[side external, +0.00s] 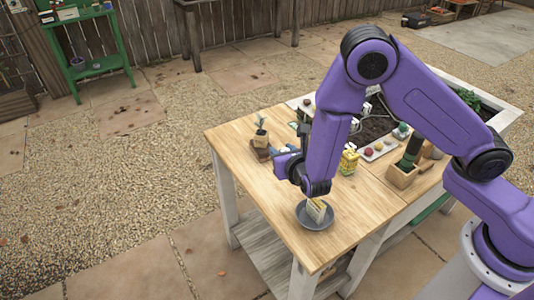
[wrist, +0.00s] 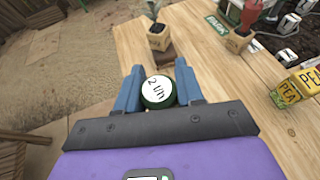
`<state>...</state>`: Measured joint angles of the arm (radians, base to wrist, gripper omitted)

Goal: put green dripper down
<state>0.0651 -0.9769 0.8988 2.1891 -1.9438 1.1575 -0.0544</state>
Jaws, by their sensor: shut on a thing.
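The green dripper (wrist: 158,92) is a small round piece with a dark green rim and a white face printed in black, seen in the wrist view. My gripper (wrist: 159,86) is shut on it, with one blue finger on each side. In the side external view my gripper (side external: 284,151) is over the left part of the wooden table (side external: 240,133), and I cannot make out the dripper there. The height of the dripper above the wood cannot be told.
A small potted plant (side external: 261,139) stands beyond my gripper. A grey dish (side external: 303,221) holding a packet is near the table's front. A yellow pea packet (wrist: 288,90) stands to the right. A wooden box (side external: 401,177) and a raised bed (side external: 500,107) lie farther right.

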